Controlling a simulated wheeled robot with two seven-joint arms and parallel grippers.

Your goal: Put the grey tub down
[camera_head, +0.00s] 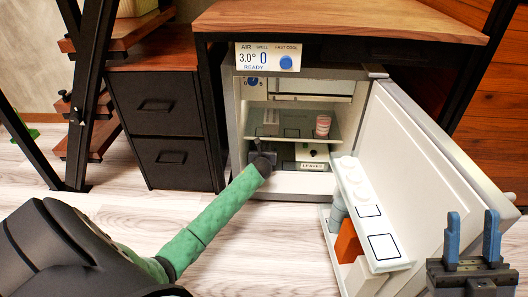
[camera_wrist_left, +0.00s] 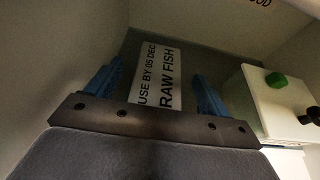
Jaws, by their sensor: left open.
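My left gripper (camera_head: 262,160) reaches into the lower part of the open fridge (camera_head: 236,130), its fingers hidden in the head view. In the left wrist view its blue fingers (camera_wrist_left: 158,74) are apart with nothing clamped. Between and beyond them is a dark grey surface (camera_wrist_left: 222,62) with a white label reading "USE BY 05 DEC RAW FISH". I cannot tell whether this is the grey tub or the fridge floor, or whether the fingers touch it. No grey tub shows clearly in the head view. My right gripper (camera_head: 472,222) is open and empty at the lower right.
The fridge door (camera_head: 420,165) stands open to the right, with items in its rack. A "LEAVES" label (camera_head: 313,166) is below. A white box (camera_wrist_left: 275,105) with a green part is beside the gripper.

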